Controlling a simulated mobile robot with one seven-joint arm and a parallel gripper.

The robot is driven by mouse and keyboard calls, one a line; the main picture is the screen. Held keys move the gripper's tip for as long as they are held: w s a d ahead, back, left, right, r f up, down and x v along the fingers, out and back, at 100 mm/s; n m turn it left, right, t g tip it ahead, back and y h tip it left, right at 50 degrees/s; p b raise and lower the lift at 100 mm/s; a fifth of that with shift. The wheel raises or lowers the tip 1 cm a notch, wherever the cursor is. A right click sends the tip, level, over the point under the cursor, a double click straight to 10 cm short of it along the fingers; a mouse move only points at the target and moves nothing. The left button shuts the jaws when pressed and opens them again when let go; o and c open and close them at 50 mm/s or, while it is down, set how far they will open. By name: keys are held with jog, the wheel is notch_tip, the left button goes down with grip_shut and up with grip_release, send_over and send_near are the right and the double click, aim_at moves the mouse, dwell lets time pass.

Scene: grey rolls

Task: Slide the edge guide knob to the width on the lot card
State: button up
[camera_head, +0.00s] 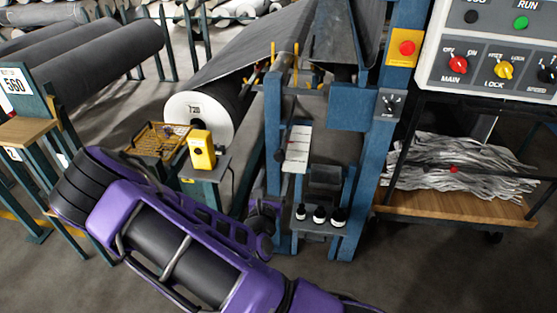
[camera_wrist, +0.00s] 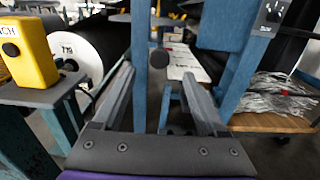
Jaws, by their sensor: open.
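A dark round knob (camera_wrist: 159,58), apparently the edge guide knob, shows between my fingertips in the wrist view, beside a white scale plate (camera_wrist: 187,66). The scale plate (camera_head: 297,148) is also on the blue frame in the head view; its markings are too small to read. My gripper (camera_wrist: 160,78) is open and empty, its fingers pointing toward the knob; I cannot tell the remaining gap. In the head view my gripper (camera_head: 264,218) is low, left of the blue frame. A card reading 560 (camera_head: 14,82) stands at far left. Another label (camera_head: 195,108), hard to read, is on the roll end.
The blue frame (camera_wrist: 240,75) stands close on the right. A yellow button box (camera_head: 201,150) sits on a stand at left, near a wire basket (camera_head: 158,141). A cart (camera_head: 455,208) holds grey strips at right.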

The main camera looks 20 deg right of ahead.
aim_at(279, 158)
jog(key=x, duration=0.8)
jog(key=shift+w+d, duration=0.1)
jog(key=shift+w, duration=0.05)
grip_shut()
dwell(1.1)
